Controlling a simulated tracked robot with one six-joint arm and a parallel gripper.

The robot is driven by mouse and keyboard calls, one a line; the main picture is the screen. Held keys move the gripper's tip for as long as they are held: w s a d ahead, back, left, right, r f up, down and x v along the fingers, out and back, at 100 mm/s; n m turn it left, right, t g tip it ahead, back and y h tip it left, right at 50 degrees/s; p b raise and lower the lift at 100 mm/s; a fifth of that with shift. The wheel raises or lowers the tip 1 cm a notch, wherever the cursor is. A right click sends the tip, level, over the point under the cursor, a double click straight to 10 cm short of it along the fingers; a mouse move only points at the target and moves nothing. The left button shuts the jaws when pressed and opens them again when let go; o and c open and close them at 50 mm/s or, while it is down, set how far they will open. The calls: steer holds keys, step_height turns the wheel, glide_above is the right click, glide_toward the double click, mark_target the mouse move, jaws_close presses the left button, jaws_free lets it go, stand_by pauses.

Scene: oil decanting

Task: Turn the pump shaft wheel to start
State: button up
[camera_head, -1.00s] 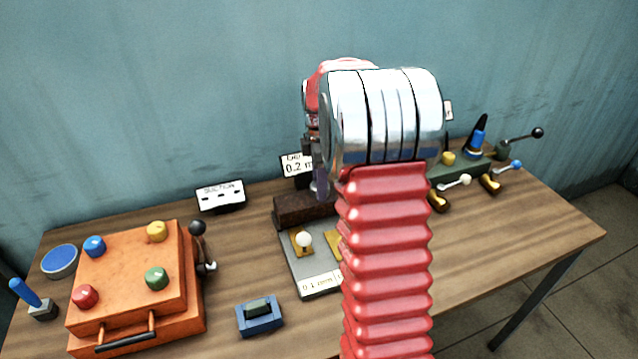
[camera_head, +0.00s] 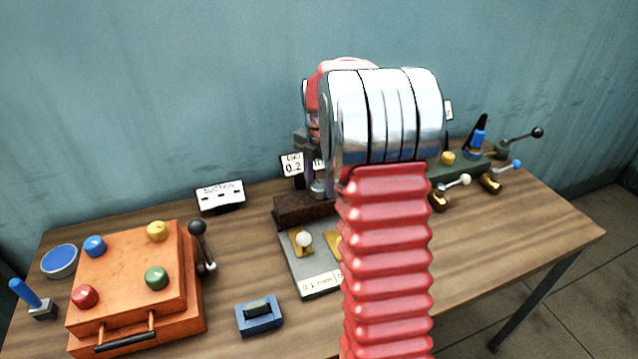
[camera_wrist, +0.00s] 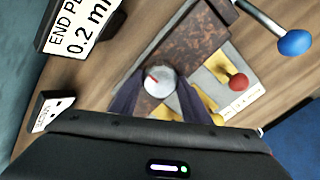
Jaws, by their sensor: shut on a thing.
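The pump shaft wheel is a small silver round knob with a red mark (camera_wrist: 159,81), seen from above in the wrist view. My gripper (camera_wrist: 155,92) has a dark purple finger on each side of it and is shut on it. The wheel sits at a rusty brown block (camera_wrist: 178,55). In the head view my gripper (camera_head: 310,175) is at the back middle of the table, over this brown block (camera_head: 290,211). My own arm hides much of the gripper and the block's right part there.
A grey plate with yellow pieces (camera_head: 318,283) lies in front of the block. A sign reading 0.2 (camera_head: 291,165) stands close behind my gripper. A white-faced sign (camera_head: 220,195), an orange box (camera_head: 130,285) and a blue block (camera_head: 260,316) are to the left. Levers (camera_head: 515,140) stand at right.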

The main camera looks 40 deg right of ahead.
mark_target(319, 184)
steer(key=shift+w+r, duration=0.15)
steer(key=shift+w, duration=0.05)
steer(key=o, duration=1)
steer(key=shift+s, duration=0.1)
steer(key=shift+o, duration=0.2)
step_height(319, 184, up, 14)
steer(key=shift+f, duration=0.25)
stand_by(0.4)
